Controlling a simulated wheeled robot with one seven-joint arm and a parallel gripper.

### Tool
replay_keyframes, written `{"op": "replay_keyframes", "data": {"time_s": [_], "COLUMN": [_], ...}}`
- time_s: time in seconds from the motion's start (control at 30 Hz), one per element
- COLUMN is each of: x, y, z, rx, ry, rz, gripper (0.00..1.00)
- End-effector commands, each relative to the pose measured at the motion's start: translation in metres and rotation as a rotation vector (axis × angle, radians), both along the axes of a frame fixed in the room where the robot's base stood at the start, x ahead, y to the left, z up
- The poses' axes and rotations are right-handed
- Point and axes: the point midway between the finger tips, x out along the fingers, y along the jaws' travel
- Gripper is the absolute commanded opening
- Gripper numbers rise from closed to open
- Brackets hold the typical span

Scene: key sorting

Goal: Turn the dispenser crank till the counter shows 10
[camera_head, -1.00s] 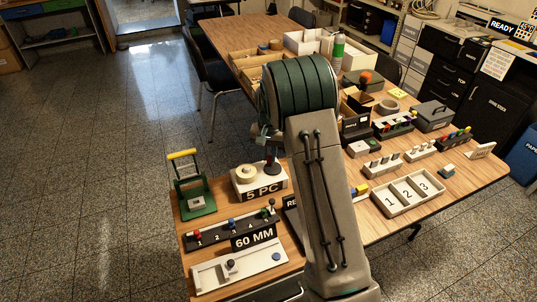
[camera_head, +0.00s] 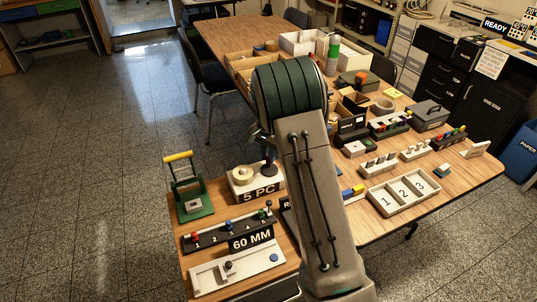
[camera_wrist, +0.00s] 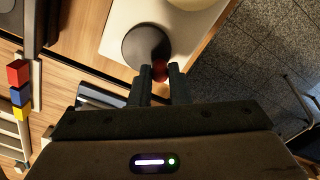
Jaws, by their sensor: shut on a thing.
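The dispenser appears to be the white box (camera_head: 246,186) labelled "5 PC" on the near table, with a beige roll (camera_head: 243,173) on top. At its right is a dark round piece (camera_head: 268,169), seen in the wrist view as a dark disc (camera_wrist: 145,46). A small red knob (camera_wrist: 159,70) sits at the disc's edge. My gripper (camera_wrist: 160,76) is shut on this red knob, one dark finger on either side. In the head view my arm hides most of the gripper. I see no readable counter.
A green stand with a yellow handle (camera_head: 178,157) is left of the box. A "60 MM" sign (camera_head: 252,238) and a slotted rail (camera_head: 205,239) lie in front. A numbered tray (camera_head: 404,193) and several small fixtures fill the table's right side. Floor is clear at left.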

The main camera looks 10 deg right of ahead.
Motion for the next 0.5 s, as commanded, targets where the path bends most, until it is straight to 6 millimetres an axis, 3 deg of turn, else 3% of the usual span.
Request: {"op": "replay_keyframes", "data": {"time_s": [0.2,0.23,0.3,0.5], "x": [0.0019,0.0018,0.0017,0.0008], "y": [0.0006,0.0007,0.0005,0.0000], "z": [0.0020,0.0021,0.0020,0.0009], "rx": [0.001,0.001,0.001,0.001], "ry": [-0.007,-0.007,-0.006,-0.004], "rz": [0.001,0.002,0.002,0.001], "gripper": [0.00,0.21,0.38,0.38]}}
